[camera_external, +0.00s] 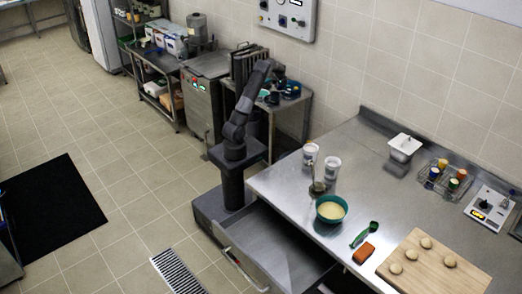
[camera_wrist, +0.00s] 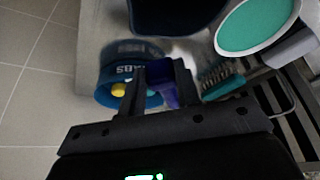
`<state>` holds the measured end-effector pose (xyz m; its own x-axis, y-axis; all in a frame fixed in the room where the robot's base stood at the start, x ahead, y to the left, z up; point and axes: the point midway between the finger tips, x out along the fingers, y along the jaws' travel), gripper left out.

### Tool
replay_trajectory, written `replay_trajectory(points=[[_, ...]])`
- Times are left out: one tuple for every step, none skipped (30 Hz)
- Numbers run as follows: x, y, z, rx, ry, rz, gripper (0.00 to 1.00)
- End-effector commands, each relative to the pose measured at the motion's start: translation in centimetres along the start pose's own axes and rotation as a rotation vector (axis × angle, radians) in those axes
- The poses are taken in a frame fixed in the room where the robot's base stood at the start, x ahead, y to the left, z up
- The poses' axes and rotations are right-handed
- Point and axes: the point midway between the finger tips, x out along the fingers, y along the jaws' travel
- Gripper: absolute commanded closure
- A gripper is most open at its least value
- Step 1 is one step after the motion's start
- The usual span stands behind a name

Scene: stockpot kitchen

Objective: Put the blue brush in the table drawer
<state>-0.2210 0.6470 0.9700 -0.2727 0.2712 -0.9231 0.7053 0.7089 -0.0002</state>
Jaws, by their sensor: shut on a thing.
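My gripper (camera_wrist: 160,82) is shut on a dark blue thing (camera_wrist: 181,80), which looks like the blue brush; the fingers hide part of it and its bristles are not clear. In the external view my gripper (camera_external: 277,71) is over the small side table at the back, and the brush is too small to make out. The table drawer (camera_external: 284,249) is pulled open at the front of the large steel table and looks empty in the part that shows.
The steel table (camera_external: 290,187) carries a green bowl (camera_external: 331,208), white cups and an orange sponge (camera_external: 364,253).

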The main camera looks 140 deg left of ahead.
Motion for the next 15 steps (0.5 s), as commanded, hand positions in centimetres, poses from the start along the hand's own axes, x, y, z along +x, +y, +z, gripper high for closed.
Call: replay_trajectory(points=[[1.1, -0.8, -0.6, -0.003, -0.001, -0.002, 0.92], [1.6, -1.2, -0.9, -0.004, -0.002, -0.003, 0.92], [2.2, -1.6, -1.3, -0.003, -0.001, -0.002, 0.92], [2.7, -1.9, -1.6, -0.002, -0.001, -0.001, 0.92], [3.1, -2.2, -1.8, -0.001, -0.001, -0.001, 0.92], [3.5, -2.5, -2.1, -0.002, 0.0, -0.001, 0.92], [3.8, -2.7, -2.3, -0.002, 0.0, -0.001, 0.92], [4.0, -2.8, -2.4, -0.001, 0.001, 0.0, 0.92], [4.2, -2.9, -2.5, 0.0, 0.001, 0.0, 0.92], [4.3, -2.9, -2.6, 0.001, 0.0, 0.001, 0.92], [4.4, -3.0, -2.6, 0.001, 0.0, 0.001, 0.92], [4.6, -3.0, -2.6, 0.001, 0.0, 0.0, 0.92], [4.8, -3.0, -2.5, 0.001, -0.001, 0.0, 0.92], [5.1, -3.0, -2.4, 0.001, -0.001, 0.0, 0.92], [5.5, -3.1, -2.2, 0.001, -0.002, -0.001, 0.92]])
